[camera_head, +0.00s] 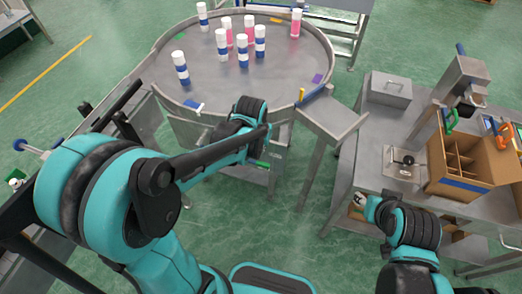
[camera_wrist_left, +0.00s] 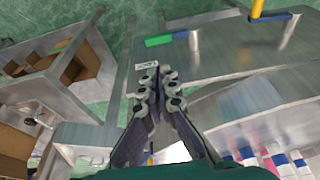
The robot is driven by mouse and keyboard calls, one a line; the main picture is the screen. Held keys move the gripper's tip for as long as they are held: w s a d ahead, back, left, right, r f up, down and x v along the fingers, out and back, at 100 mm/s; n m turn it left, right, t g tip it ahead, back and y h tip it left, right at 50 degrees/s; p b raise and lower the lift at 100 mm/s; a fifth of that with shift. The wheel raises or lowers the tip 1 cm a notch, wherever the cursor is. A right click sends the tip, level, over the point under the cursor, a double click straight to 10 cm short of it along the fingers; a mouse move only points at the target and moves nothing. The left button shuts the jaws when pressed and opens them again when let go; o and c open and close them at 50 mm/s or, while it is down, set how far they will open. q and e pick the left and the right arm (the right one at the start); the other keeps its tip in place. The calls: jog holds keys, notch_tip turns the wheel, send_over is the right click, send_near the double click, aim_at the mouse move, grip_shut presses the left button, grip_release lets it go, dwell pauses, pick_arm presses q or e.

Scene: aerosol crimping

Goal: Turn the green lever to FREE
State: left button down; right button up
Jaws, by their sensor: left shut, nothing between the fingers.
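The green lever (camera_wrist_left: 165,39) shows in the left wrist view as a short green bar on a grey metal panel, just beyond my fingertips. A small white label (camera_wrist_left: 146,66) with dark marks lies below and left of it; I cannot read it. A bit of green (camera_head: 263,163) shows below my left forearm in the head view, possibly this lever. My left gripper (camera_wrist_left: 158,80) is shut and empty, with its tips near the label and a little apart from the lever.
A round metal table (camera_head: 205,82) holds several white-capped cans. At right, a metal bench (camera_head: 350,170) carries a cardboard box (camera_head: 455,180) and a metal box (camera_head: 390,88).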

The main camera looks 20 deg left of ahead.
pick_arm(q)
jog(key=b, duration=0.4)
send_over(263, 163)
notch_tip(263, 163, down, 10)
jog(key=shift+s+a+f, duration=0.1)
jog(key=shift+s+f, duration=0.15)
jog(key=shift+f, duration=0.25)
jog(key=shift+s+f, duration=0.2)
jog(key=shift+f, duration=0.25)
jog(key=shift+b, duration=0.35)
jog(key=shift+d+f+y, duration=0.2)
jog(key=shift+y, duration=0.2)
